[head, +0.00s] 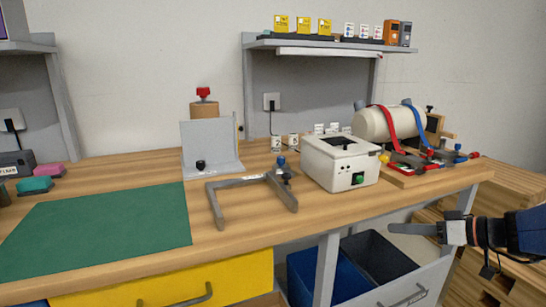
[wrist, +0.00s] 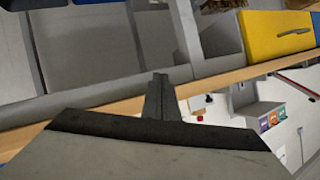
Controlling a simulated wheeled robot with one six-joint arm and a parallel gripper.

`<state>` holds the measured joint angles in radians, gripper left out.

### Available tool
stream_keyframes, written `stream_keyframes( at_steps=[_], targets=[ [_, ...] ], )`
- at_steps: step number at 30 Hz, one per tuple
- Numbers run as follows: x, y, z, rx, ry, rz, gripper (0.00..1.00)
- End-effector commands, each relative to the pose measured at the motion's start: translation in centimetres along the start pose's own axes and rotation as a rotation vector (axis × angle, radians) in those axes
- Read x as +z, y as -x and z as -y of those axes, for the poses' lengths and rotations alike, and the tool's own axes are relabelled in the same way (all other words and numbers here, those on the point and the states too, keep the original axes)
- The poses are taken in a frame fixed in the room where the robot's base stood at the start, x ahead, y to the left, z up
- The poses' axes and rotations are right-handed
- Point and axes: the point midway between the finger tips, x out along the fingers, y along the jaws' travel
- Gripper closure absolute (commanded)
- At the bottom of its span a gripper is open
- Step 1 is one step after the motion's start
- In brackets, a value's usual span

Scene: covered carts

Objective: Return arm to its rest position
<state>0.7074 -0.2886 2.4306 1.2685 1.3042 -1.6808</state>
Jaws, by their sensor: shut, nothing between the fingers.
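My gripper (head: 412,229) is at the right in the head view, in front of the workbench's right end and below the level of its top. It points left, its fingers are together, and nothing is held. In the wrist view the closed fingers (wrist: 159,98) show at the centre, with the workbench edge running behind them at a slant. My arm enters the head view from the right edge.
The wooden workbench (head: 250,213) carries a green mat (head: 100,228), a white box (head: 340,162), a grey clamp frame (head: 222,207) and a cream tank (head: 375,124). Bins (head: 380,257) stand below, near my gripper. Stacked wooden pallets (head: 515,180) are at the right.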

Motion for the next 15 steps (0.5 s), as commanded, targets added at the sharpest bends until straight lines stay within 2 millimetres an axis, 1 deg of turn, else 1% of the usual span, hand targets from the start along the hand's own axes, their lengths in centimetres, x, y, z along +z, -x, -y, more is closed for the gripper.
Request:
stream_keyframes(
  at_steps=[1, 3, 6, 9, 12, 15],
  targets=[
    [1.2, -0.8, 1.9, -0.015, -0.021, 0.067, 1.0],
    [3.2, -1.4, 3.9, -0.018, -0.065, 0.165, 1.0],
    [6.0, -1.8, 6.4, 0.003, -0.118, 0.298, 1.0],
    [8.7, -1.6, 8.3, 0.049, -0.159, 0.418, 1.0],
    [11.2, -0.9, 9.7, 0.118, -0.188, 0.518, 1.0],
    [13.2, 0.1, 10.6, 0.206, -0.207, 0.596, 1.0]
  ],
)
